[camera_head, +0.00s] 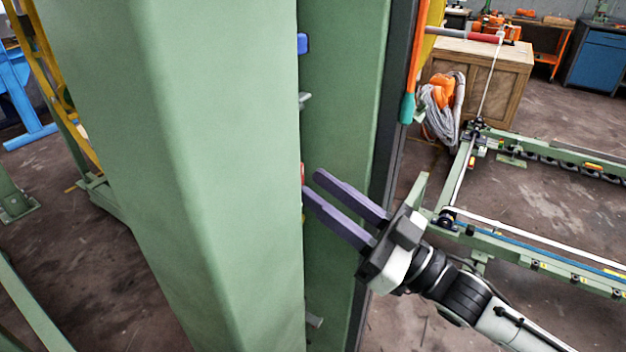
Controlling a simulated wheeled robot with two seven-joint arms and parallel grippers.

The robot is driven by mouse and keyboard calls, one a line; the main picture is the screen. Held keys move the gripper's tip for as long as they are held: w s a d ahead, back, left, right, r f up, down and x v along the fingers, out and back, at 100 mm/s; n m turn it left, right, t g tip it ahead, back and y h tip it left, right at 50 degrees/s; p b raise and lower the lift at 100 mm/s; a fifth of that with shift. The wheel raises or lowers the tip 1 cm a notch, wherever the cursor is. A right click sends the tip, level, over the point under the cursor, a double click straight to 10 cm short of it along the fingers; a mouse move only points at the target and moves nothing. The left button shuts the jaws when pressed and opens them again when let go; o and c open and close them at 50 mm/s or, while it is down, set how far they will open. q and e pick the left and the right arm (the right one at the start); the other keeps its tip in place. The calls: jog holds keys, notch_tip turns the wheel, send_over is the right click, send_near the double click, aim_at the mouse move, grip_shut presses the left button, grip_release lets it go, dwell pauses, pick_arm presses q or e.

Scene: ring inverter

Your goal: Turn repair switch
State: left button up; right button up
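My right gripper (311,184) reaches in from the lower right, its two long purple fingers parallel with a gap between them. It looks open, and I see nothing held between the fingers. The fingertips are at the edge of a green column (190,170), close to a small red part (303,173) that is mostly hidden behind that edge. A blue part (302,43) and a grey metal lever-like part (304,100) stick out above along the same edge. I cannot tell which of these is the repair switch. My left gripper is not in view.
A second green panel (345,60) stands behind the fingers, with a dark edge on its right. A green-and-orange handled tool (408,105) hangs beside it. A wooden crate (495,85) and green rail frame (540,240) stand at the right. A yellow ladder-like frame (50,80) is at the left.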

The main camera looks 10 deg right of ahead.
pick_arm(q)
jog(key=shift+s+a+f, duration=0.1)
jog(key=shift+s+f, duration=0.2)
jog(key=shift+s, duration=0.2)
pick_arm(e)
jog(key=shift+x, duration=1.05)
grip_shut()
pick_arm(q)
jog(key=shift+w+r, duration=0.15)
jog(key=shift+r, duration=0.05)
pick_arm(e)
jog(key=shift+n, duration=0.4)
pick_arm(q)
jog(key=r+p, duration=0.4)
jog(key=p, duration=0.1)
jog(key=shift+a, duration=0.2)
pick_arm(e)
jog(key=n+g, duration=0.3)
jog(key=n, duration=0.4)
jog(key=n+g, duration=0.3)
jog(key=n, duration=0.4)
jog(key=n+g, duration=0.3)
jog(key=n, duration=0.4)
jog(key=shift+w+d+r+n+y, duration=0.2)
jog(key=shift+d+r+n+y, duration=0.05)
jog(key=shift+n+y, duration=0.05)
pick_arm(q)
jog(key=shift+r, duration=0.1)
